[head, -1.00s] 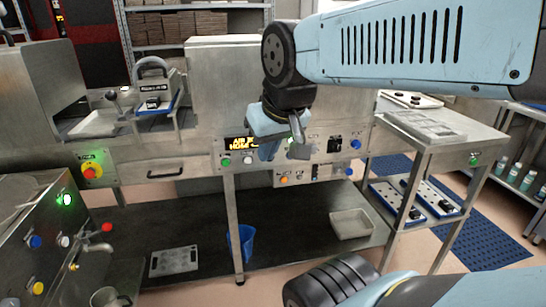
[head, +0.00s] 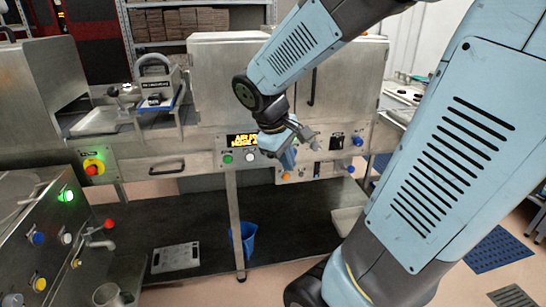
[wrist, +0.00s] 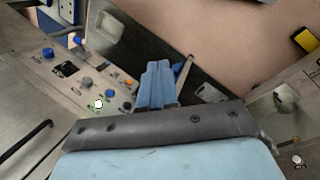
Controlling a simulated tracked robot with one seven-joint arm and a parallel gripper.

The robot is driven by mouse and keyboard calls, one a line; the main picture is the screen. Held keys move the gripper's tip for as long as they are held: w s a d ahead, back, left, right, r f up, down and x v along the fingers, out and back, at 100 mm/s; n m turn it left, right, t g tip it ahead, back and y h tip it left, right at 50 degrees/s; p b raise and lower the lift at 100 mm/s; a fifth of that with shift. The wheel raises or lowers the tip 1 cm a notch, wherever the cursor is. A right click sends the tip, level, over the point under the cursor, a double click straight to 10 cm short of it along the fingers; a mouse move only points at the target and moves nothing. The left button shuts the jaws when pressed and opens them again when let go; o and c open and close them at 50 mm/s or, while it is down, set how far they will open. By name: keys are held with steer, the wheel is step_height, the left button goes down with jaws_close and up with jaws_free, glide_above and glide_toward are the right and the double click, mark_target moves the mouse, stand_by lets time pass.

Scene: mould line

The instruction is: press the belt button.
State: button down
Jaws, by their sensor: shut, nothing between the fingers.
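The control panel (head: 322,171) on the front of the steel machine carries several small buttons; I cannot read which is the belt button. In the head view my gripper hides that part of the panel. My gripper (head: 288,164) is shut and empty, its blue fingers angled down in front of the panel. The closed fingers also show in the wrist view (wrist: 156,72), apart from the lit button.
A display (head: 243,140) with amber text sits above a green button (head: 228,159) and a white button (head: 250,157). A red stop button (head: 92,170) is at left. A blue bucket (head: 247,238) stands below. My own arm covers the right side.

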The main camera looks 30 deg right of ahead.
steer(key=w+d+f+n+g+h, duration=0.2)
steer(key=w+d+f+n+h, duration=0.7)
steer(key=w+d+f+n, duration=0.15)
steer(key=w+f+n+t+h, duration=0.3)
steer(key=w+f+n+t, duration=0.7)
steer(key=n, duration=0.8)
steer(key=shift+w+a+f, duration=0.4)
steer(key=shift+w+f, duration=0.05)
steer(key=shift+w, duration=0.45)
steer(key=shift+w, duration=0.1)
steer(key=shift+w+d, duration=0.4)
steer(key=shift+w, duration=1)
steer(key=shift+w+d, duration=0.4)
steer(key=shift+w, duration=0.95)
steer(key=shift+w+d, duration=0.4)
steer(key=shift+w, duration=1)
steer(key=shift+w, duration=0.1)
steer(key=shift+w+d+r, duration=0.1)
steer(key=shift+w+d, duration=0.05)
steer(key=shift+w, duration=0.25)
